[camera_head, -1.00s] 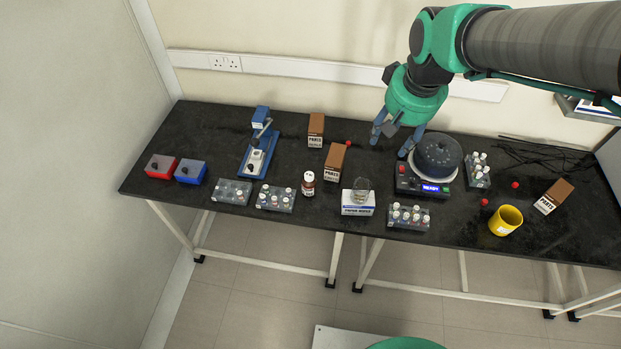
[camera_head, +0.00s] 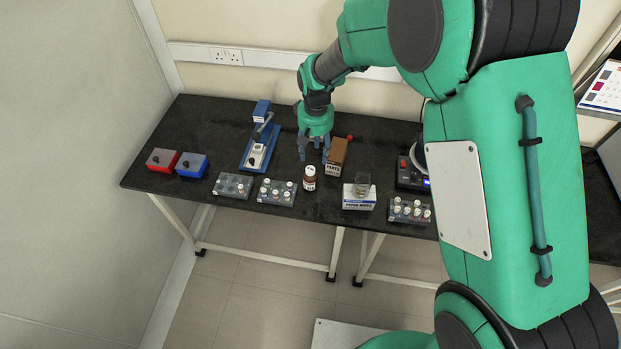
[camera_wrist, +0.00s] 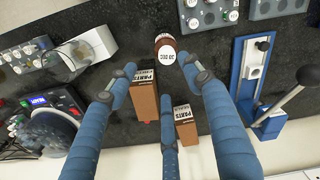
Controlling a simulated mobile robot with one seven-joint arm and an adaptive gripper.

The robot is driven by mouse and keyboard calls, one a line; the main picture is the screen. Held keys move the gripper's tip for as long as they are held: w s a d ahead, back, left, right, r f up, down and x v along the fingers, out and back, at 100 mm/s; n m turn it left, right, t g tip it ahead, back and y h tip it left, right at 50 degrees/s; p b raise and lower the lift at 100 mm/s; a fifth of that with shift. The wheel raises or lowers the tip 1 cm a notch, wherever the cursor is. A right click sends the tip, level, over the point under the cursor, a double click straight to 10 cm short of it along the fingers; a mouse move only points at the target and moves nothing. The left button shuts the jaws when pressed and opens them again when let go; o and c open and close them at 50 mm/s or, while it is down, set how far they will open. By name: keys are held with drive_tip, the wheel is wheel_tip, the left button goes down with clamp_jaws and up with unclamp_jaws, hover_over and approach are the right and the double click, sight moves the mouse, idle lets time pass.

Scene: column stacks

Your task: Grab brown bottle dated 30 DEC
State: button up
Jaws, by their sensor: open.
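The brown bottle (camera_head: 309,179) has a white cap and a white label and stands upright on the black table, left of the paper wipes box. In the wrist view the brown bottle (camera_wrist: 168,58) is at the top centre, its round white top reading "30 DEC". My gripper (camera_head: 314,152) is open and empty, just behind the bottle and above the table. In the wrist view my blue fingers (camera_wrist: 165,78) are spread, with the bottle beyond and roughly between their tips, not touched.
A brown parts box (camera_head: 337,154) stands close right of my gripper; another (camera_wrist: 186,125) shows in the wrist view. Vial racks (camera_head: 277,191), a paper wipes box with a glass (camera_head: 358,203) and a blue press stand (camera_head: 257,155) surround the bottle. Red and blue boxes (camera_head: 191,165) stand left.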

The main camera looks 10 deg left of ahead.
sight(310, 169)
drive_tip(key=shift+a+f, duration=0.45)
drive_tip(key=shift+f, duration=0.2)
drive_tip(key=shift+a+f, duration=0.4)
drive_tip(key=shift+f, duration=0.25)
drive_tip(key=shift+f, duration=0.15)
drive_tip(key=shift+f+b, duration=0.6)
drive_tip(key=shift+f, duration=3.55)
drive_tip(key=shift+f, duration=0.1)
drive_tip(key=shift+w+d+f+b, duration=0.1)
drive_tip(key=shift+f+b, duration=0.45)
drive_tip(key=shift+f, duration=1.95)
drive_tip(key=c, duration=1.1)
